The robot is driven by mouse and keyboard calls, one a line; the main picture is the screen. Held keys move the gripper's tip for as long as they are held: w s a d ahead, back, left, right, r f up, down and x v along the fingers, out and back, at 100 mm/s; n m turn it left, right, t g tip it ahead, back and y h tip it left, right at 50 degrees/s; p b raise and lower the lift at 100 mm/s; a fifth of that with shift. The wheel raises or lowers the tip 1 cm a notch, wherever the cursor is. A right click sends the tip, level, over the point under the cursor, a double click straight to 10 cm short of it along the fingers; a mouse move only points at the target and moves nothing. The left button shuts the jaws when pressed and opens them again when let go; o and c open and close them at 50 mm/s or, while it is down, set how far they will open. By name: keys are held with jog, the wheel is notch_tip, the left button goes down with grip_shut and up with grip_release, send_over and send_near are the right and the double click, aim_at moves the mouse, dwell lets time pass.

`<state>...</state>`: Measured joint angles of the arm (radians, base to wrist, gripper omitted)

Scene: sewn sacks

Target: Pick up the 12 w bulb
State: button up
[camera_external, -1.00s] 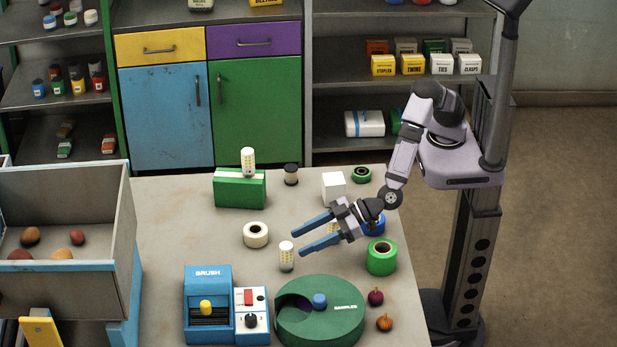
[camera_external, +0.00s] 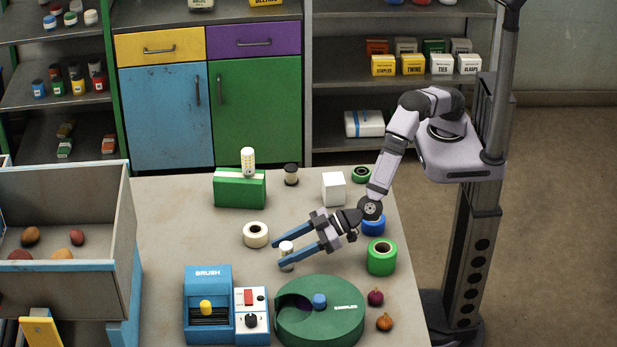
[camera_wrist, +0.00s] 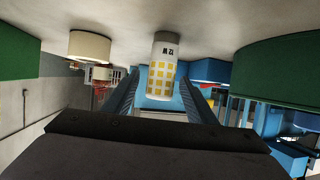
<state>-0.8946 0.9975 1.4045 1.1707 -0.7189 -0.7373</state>
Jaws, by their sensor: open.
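A white bulb with yellow squares (camera_wrist: 163,68) stands upright on the table; it also shows in the external view (camera_external: 287,247). Its marking appears upside down in the wrist view and looks like 12 W. My gripper (camera_external: 279,254) is open and low over the table, with its two blue fingers on either side of the bulb. In the wrist view, the bulb stands between the fingers near their tips, with no clear contact. A similar bulb (camera_external: 248,161) stands on a green box (camera_external: 240,190) farther back; its marking is too small to read.
A cream tape roll (camera_external: 256,235) lies behind the bulb. A green round sample holder (camera_external: 335,325) and a blue brush machine (camera_external: 209,290) stand in front. A green roll (camera_external: 381,258), blue roll (camera_external: 374,224) and white cube (camera_external: 333,187) are to the right.

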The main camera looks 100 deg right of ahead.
jog(key=c, duration=1.1)
jog(key=shift+c, duration=0.2)
jog(key=shift+r, duration=0.1)
notch_tip(320, 180, up, 10)
jog(key=shift+f+b, duration=0.1)
jog(key=shift+b, duration=0.3)
